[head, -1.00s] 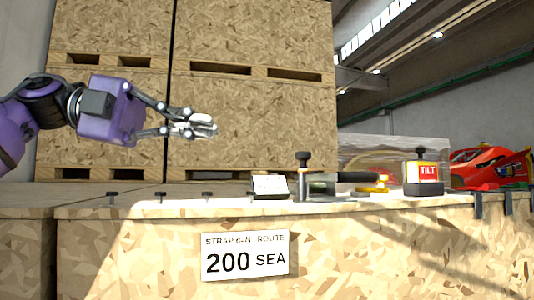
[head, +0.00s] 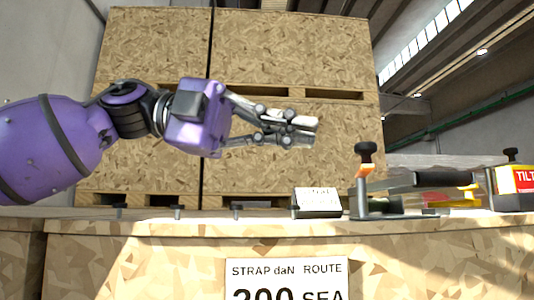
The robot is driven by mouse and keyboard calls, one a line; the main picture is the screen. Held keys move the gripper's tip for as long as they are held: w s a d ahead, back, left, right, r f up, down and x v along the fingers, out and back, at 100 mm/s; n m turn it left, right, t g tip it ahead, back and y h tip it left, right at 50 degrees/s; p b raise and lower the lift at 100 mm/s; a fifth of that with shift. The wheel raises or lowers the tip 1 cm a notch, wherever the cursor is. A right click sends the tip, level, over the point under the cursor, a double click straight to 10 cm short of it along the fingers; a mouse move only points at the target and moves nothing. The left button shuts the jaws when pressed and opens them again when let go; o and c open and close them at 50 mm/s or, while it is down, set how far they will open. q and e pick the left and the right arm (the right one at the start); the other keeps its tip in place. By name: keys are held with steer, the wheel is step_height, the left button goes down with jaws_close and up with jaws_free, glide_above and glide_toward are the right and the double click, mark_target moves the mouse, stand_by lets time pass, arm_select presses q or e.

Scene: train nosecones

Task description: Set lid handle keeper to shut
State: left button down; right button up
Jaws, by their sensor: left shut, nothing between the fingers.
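My left gripper (head: 312,131) reaches in from the left and hangs in the air above the crate top. Its fingers are together with nothing between them. To its right and a little lower stands an upright post with a black knob (head: 365,149) and an orange part just below, on a metal base (head: 375,215). A gap shows between fingertips and knob. A black bar-like handle (head: 442,179) lies right of the post, with yellow and red parts below it. I cannot tell which part is the lid handle keeper or how it is set. My right gripper is not in view.
The wooden crate (head: 150,260) carries a small block with a white printed face (head: 317,201) and several short black pegs at left. A red and yellow TILT box (head: 518,180) stands at far right. Stacked crates (head: 150,50) rise behind. Air around the gripper is clear.

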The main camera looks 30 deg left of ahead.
mark_target(362, 144)
arm_select(q)
steer(key=b+x, duration=0.2)
steer(key=x, duration=0.2)
steer(key=shift+w+d, duration=0.1)
steer(key=shift+d, duration=0.2)
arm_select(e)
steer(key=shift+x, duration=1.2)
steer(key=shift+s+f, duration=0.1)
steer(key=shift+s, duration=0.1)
